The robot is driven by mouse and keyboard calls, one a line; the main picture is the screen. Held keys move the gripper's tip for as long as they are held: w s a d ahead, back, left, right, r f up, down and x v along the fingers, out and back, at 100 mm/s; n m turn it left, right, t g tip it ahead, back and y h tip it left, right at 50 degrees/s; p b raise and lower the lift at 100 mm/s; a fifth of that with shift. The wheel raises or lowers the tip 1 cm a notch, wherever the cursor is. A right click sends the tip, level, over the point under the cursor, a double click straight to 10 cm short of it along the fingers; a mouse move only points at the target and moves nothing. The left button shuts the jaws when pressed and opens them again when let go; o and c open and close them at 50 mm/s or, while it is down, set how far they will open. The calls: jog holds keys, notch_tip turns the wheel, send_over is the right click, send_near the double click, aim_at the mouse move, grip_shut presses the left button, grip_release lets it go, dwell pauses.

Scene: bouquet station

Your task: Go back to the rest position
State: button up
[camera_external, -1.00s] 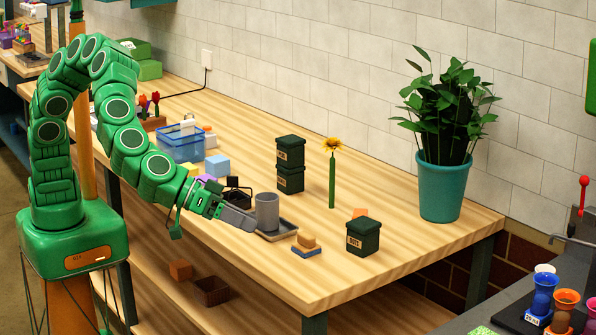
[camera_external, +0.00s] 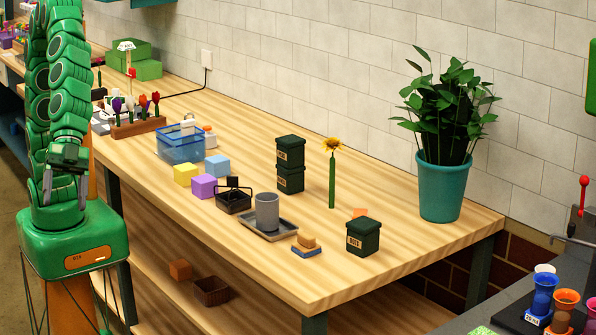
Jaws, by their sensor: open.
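My green arm is folded up in a column above its base at the left of the picture. My gripper (camera_external: 64,200) hangs down in front of the arm, clear of the bench. Its two grey fingers are apart and nothing shows between them. The wooden bench (camera_external: 400,230) with its objects lies to the right, well away from my gripper.
A grey cup (camera_external: 267,211) stands on a tray (camera_external: 287,236). A black basket (camera_external: 233,200), a purple block (camera_external: 204,187), a yellow block (camera_external: 185,174) and a blue bin (camera_external: 181,150) are nearby. A flower rack (camera_external: 138,128) stands nearest my arm.

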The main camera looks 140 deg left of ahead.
jog(key=s+a+f+g+y, duration=0.1)
jog(key=s+a+f+g, duration=0.1)
jog(key=s, duration=0.8)
jog(key=s+a+f+g+y, duration=0.2)
jog(key=s+a+g, duration=0.2)
jog(key=s, duration=0.7)
jog(key=s+a+f+g+y, duration=0.1)
jog(key=s+a, duration=0.4)
jog(key=s, duration=0.6)
jog(key=shift+f+g, duration=0.75)
jog(key=shift+g, duration=0.15)
